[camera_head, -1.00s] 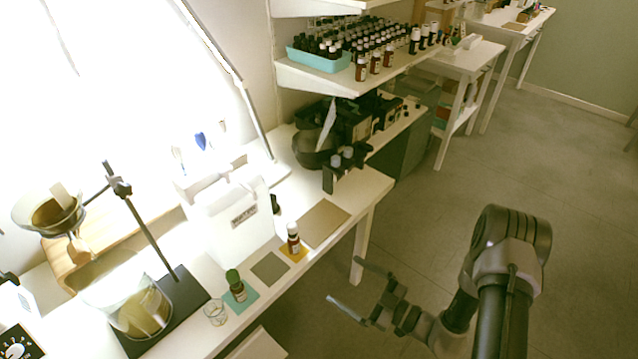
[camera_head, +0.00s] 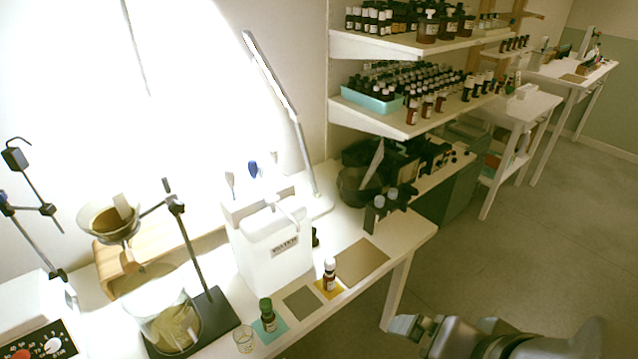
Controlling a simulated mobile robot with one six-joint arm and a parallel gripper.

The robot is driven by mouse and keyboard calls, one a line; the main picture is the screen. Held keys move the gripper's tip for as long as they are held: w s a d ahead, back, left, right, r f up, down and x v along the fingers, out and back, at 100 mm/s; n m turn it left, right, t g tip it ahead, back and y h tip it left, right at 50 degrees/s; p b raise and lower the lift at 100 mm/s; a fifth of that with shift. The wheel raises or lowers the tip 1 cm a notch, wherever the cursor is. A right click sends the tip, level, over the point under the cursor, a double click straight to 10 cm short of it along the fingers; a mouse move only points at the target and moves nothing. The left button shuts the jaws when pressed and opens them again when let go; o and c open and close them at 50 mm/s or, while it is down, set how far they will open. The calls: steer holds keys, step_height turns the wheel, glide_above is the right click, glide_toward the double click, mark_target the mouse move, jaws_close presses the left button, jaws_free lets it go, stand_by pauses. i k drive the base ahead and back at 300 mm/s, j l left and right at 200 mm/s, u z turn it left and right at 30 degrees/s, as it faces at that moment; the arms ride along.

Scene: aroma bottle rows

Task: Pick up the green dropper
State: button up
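The green dropper (camera_head: 267,316) is a small dark bottle with a green cap. It stands upright on a teal square mat (camera_head: 276,330) near the front edge of the white table. My arm shows only as dark and grey links at the bottom right, apart from the table.
A small glass beaker (camera_head: 243,339) stands just left of the green dropper. An amber bottle (camera_head: 330,279) stands on a yellow mat to its right, beyond an empty grey-green mat (camera_head: 303,302). A black stand and a white water container (camera_head: 270,250) are behind.

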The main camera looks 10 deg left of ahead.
mark_target(265, 303)
steer(key=u, duration=1.3)
steer(key=k+j+z, duration=0.15)
steer(key=k+j, duration=0.05)
steer(key=j, duration=0.05)
